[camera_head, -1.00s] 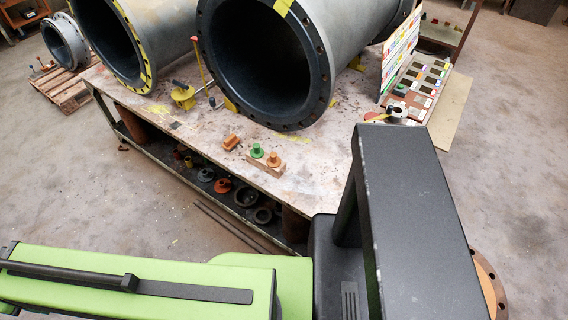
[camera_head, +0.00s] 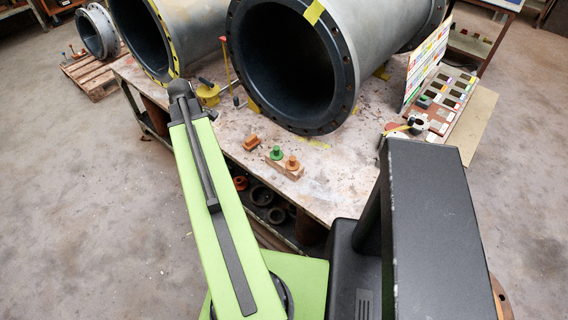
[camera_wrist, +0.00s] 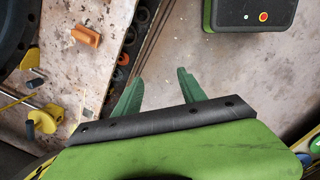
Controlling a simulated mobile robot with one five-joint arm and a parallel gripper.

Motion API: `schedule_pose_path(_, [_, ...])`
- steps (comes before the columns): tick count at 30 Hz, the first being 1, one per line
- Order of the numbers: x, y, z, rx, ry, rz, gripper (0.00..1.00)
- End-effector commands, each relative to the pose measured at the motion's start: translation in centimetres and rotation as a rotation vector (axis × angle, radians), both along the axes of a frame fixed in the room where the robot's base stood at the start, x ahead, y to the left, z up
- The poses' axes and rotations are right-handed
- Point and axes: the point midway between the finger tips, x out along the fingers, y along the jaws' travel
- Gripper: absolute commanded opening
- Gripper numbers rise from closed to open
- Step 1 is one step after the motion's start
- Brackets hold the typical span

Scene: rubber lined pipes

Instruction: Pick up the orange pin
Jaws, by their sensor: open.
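The orange pin (camera_head: 292,163) stands upright in a light wooden block (camera_head: 285,171) on the workbench, right of a green pin (camera_head: 276,153). I cannot make out the pin in the wrist view. My gripper (camera_wrist: 160,77) is open and empty in the wrist view, with its two green fingers apart above the bench edge and floor. In the head view my arm reaches up along the bench's left side, left of the wooden block. The gripper fingers are not clear there.
A separate orange piece (camera_head: 251,142) lies left of the block; an orange piece (camera_wrist: 86,36) also shows in the wrist view. A large lined pipe (camera_head: 290,70) stands behind the pins. A yellow-topped fixture (camera_head: 208,93) is further left. Bench space right of the block is clear.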

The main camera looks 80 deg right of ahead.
Motion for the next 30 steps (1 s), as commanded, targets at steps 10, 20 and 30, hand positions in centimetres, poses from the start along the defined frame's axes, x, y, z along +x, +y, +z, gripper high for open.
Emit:
schedule_pose_path(10, [-24.4, -10.9, 1.5, 0.033, 0.069, 0.077, 0.48])
schedule_pose_path(20, [-26.9, -11.3, 0.7, 0.040, 0.077, 0.095, 0.48])
schedule_pose_path(30, [-27.5, -11.5, -6.0, 0.039, 0.076, 0.096, 0.48])
